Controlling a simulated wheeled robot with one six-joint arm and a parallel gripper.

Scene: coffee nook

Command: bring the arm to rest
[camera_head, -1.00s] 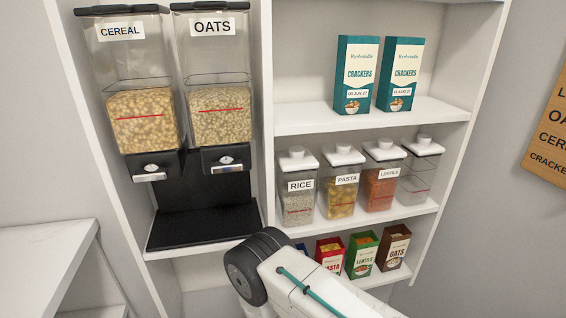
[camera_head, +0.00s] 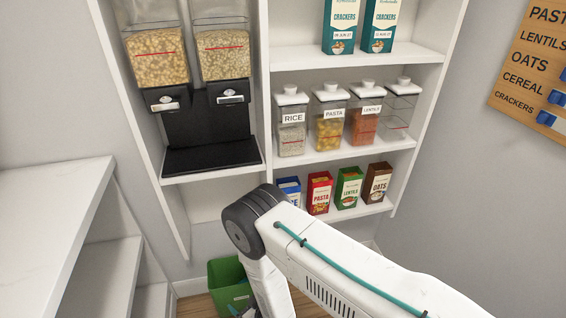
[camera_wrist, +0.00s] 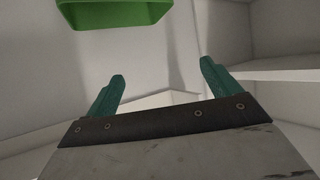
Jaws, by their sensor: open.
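My gripper (camera_wrist: 162,88) shows in the wrist view with its two green fingers wide apart and nothing between them. In the head view my white arm reaches in from the lower right and bends at a dark joint in front of the lower shelves. The gripper itself cannot be made out clearly in the head view. A green bin (camera_head: 228,286) stands on the floor beside the lower arm link, partly hidden by it. The bin also shows at the top of the wrist view (camera_wrist: 112,14), beyond the fingers.
Dispensers (camera_head: 157,60) stand over a black tray (camera_head: 212,156). Right shelves hold cracker boxes (camera_head: 341,25), canisters (camera_head: 331,125) and several small boxes (camera_head: 348,187). A white counter (camera_head: 45,200) is at left. A wooden label board (camera_head: 535,60) hangs on the right wall.

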